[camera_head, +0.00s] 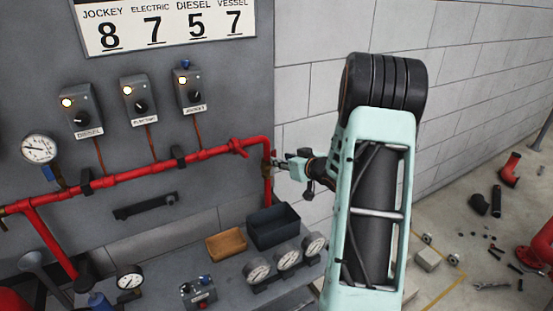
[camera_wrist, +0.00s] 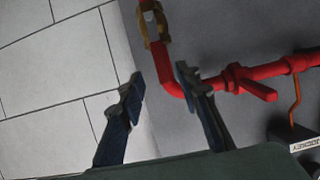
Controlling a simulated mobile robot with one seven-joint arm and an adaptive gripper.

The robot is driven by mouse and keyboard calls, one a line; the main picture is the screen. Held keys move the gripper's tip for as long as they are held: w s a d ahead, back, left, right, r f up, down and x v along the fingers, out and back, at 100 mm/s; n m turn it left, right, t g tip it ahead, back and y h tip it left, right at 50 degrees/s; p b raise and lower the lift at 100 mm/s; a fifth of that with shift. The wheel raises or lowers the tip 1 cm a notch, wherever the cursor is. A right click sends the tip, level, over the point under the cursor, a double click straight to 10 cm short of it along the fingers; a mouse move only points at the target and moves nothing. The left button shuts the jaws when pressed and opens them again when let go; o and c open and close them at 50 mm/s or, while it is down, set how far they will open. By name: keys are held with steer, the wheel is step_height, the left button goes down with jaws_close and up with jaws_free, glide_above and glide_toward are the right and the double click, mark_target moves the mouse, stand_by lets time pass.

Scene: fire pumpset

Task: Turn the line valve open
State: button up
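A red pipe (camera_head: 130,172) runs along the grey panel and turns down at its right end. A short red lever (camera_head: 238,147), apparently the line valve's handle, sits on it just left of the bend and slants off the pipe. In the wrist view the lever (camera_wrist: 258,90) lies right of my fingers, apart from them. My gripper (camera_head: 282,163) is at the pipe's bend, right of the lever. In the wrist view my gripper (camera_wrist: 160,82) has its fingers spread with nothing between the tips; the right finger overlaps the bend in the picture. Contact cannot be told.
A brass fitting (camera_wrist: 154,22) is on the pipe beyond the fingers. Control boxes (camera_head: 190,92) and a gauge (camera_head: 39,148) are on the panel. Below stand a dark bin (camera_head: 273,226), a tan tray (camera_head: 226,245) and several gauges. Tools and pipe parts lie on the floor at right.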

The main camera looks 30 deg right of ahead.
steer(key=v, duration=0.5)
steer(key=shift+s, duration=0.2)
